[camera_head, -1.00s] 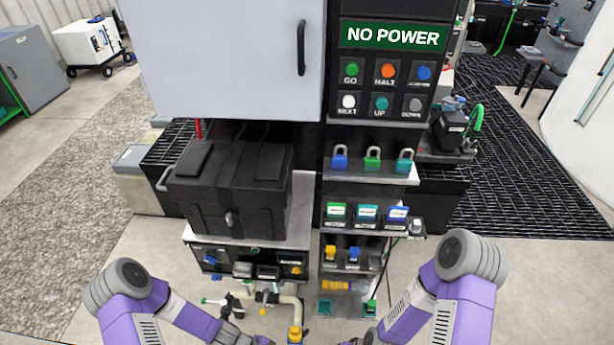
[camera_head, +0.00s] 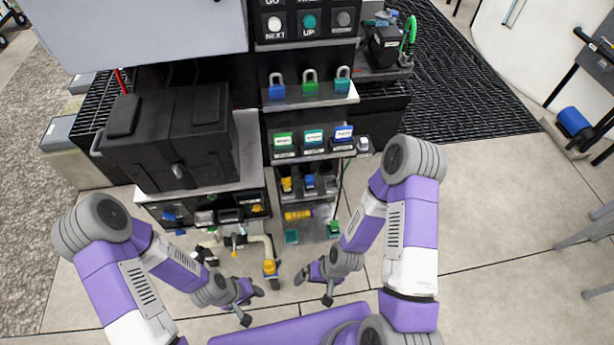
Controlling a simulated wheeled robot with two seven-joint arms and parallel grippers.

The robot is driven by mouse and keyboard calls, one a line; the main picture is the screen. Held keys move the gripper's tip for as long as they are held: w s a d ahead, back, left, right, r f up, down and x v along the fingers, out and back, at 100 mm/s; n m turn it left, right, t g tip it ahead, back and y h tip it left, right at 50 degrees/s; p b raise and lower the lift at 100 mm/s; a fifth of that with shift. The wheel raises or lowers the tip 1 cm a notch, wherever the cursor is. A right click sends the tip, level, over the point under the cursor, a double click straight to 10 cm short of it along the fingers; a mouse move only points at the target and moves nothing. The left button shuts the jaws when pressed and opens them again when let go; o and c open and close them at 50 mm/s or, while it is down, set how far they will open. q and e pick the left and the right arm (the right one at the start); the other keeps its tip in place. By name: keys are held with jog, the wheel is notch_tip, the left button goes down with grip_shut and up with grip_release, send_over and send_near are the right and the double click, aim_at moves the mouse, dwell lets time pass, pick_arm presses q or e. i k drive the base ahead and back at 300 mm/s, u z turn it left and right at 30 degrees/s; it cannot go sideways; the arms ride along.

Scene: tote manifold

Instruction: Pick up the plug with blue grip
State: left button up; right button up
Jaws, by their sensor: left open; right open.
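A small block with a blue grip (camera_head: 309,182), which looks like the plug, stands on a low shelf of the black rack, beside a yellow-gripped one (camera_head: 287,184). Its lower part is too small to make out. Another small blue piece (camera_head: 169,217) sits on the dark panel under the black tote. My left gripper (camera_head: 251,306) is open and empty, in front of and below the rack. My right gripper (camera_head: 313,289) is open and empty, to the right of it. Both are apart from the plugs.
Above are shelves with coloured tags (camera_head: 313,138) and padlocks (camera_head: 310,84). A black tote (camera_head: 170,135) stands to the left. Beige pipework (camera_head: 262,243) and a yellow-topped item (camera_head: 270,267) lie close to my grippers. Floor at right is open.

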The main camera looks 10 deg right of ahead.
aim_at(309, 186)
jog(key=u, duration=0.85)
jog(key=i, duration=0.4)
jog(key=z, duration=0.55)
